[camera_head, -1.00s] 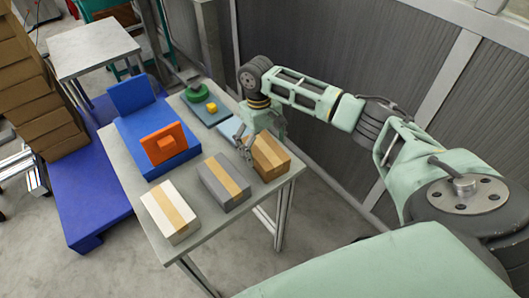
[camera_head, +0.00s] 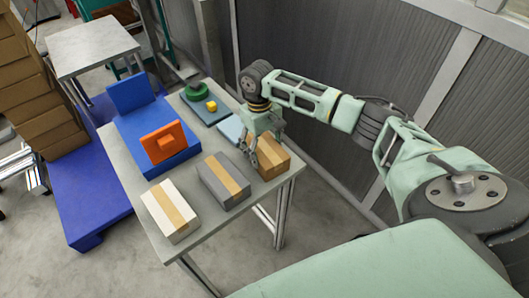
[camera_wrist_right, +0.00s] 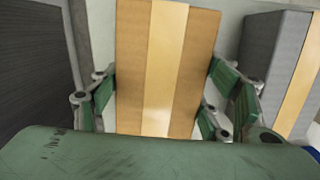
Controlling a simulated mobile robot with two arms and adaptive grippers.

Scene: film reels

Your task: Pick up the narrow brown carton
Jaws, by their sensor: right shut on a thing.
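The narrow brown carton (camera_head: 275,158) with a lighter tape stripe stands at the right edge of the grey table. It also fills the middle of the right wrist view (camera_wrist_right: 168,65), between the two green fingers. My right gripper (camera_head: 260,152) is shut on the brown carton, with a finger on each side of it. The gripper hides part of the carton in the head view, and I cannot tell whether the carton is off the table. My left gripper is not in view.
A grey carton (camera_head: 219,184) stands just left of the brown one, and a white carton (camera_head: 170,212) farther left. A blue fixture with an orange block (camera_head: 163,142) sits behind them. A green ring (camera_head: 196,92) and a small yellow block (camera_head: 211,106) are at the back.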

